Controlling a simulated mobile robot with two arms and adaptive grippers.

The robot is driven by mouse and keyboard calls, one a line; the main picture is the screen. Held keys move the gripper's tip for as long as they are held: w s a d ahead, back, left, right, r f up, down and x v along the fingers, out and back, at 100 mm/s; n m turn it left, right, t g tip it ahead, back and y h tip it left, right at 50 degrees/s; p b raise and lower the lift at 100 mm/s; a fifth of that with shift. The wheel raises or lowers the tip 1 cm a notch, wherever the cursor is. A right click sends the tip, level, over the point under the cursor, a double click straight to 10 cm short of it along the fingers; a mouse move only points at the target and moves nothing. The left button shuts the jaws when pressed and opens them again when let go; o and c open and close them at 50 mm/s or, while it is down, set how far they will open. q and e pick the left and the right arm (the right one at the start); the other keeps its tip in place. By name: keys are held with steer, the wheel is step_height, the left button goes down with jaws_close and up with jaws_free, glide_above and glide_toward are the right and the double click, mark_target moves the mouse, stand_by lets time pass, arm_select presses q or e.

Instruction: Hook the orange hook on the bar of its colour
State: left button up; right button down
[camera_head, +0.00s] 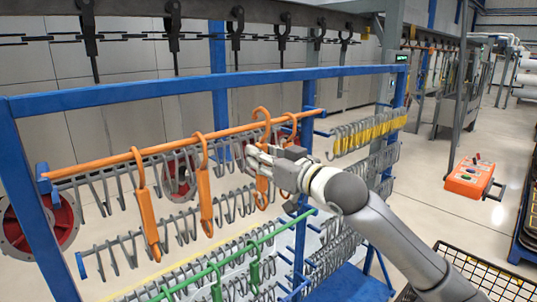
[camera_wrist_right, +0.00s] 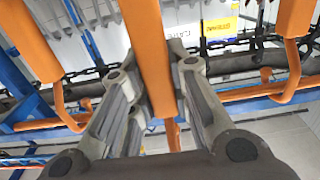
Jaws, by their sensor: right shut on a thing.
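The orange bar (camera_head: 95,163) runs along the top of the blue rack. My right gripper (camera_head: 262,160) is shut on an orange hook (camera_head: 263,118), whose curl rises slightly above the bar. I cannot tell whether the curl rests on the bar or stands apart from it. In the right wrist view the hook's flat orange shank (camera_wrist_right: 148,45) runs between the two fingers. Other orange hooks hang from the bar, at left (camera_head: 146,212), in the middle (camera_head: 204,195) and just right of the held one (camera_head: 290,122). My left gripper is not in view.
A green bar (camera_head: 215,268) with green hooks lies lower on the blue rack (camera_head: 150,95). Many grey hooks hang around, and yellow-marked ones (camera_head: 368,132) sit at right. An overhead conveyor with dark hangers (camera_head: 238,30) runs behind. An orange control box (camera_head: 470,179) stands on open floor.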

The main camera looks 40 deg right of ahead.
steer(key=shift+w+a+f, duration=0.2)
steer(key=shift+w+f, duration=1.45)
steer(key=shift+w, duration=0.3)
steer(key=c, duration=1.3)
jaws_free()
steer(key=s, duration=0.8)
steer(key=s+d, duration=0.1)
steer(key=s, duration=0.3)
